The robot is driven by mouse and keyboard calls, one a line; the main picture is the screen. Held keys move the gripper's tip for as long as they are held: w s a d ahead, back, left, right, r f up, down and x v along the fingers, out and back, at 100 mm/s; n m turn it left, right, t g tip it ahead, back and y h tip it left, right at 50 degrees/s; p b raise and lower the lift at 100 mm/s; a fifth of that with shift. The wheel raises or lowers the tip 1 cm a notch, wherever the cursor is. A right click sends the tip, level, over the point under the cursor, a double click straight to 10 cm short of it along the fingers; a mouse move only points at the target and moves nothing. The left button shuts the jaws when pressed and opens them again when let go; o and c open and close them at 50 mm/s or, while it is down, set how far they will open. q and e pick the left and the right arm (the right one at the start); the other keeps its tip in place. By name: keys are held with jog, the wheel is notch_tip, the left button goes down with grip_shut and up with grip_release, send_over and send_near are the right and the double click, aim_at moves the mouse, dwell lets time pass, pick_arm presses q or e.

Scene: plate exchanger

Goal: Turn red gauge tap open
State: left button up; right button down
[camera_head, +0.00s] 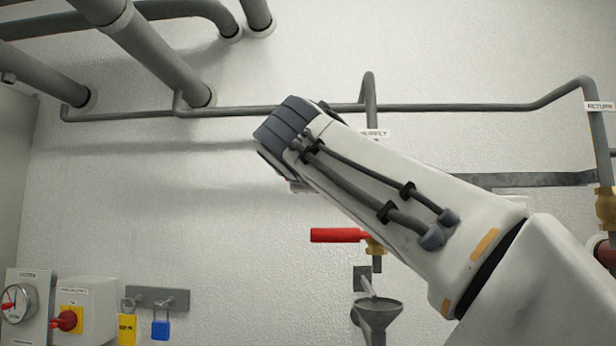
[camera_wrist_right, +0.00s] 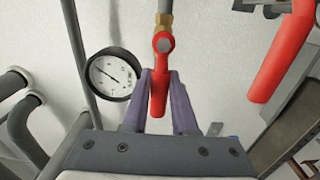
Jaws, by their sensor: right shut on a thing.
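The red gauge tap (camera_wrist_right: 158,90) is in the right wrist view, below a brass fitting (camera_wrist_right: 164,22) on a thin pipe. Its red handle points toward my gripper. The round white gauge (camera_wrist_right: 112,74) is to its left. My right gripper (camera_wrist_right: 160,88) is shut on the red handle, with one purple finger on each side. In the head view my right arm hides the gauge and nearly all of the tap. My left gripper is in neither view.
A larger red lever (camera_head: 338,235) sits on a brass valve above a grey funnel (camera_head: 377,310), and shows close by at right in the wrist view (camera_wrist_right: 285,60). Grey pipes (camera_head: 160,60) cross the wall. A red-knobbed switch box (camera_head: 95,305) and padlocks are lower left.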

jog(key=c, duration=0.7)
grip_release()
jog(key=s+b, duration=0.3)
jog(key=s, duration=0.7)
jog(key=shift+s+a+b, duration=0.3)
jog(key=shift+a+b, duration=0.05)
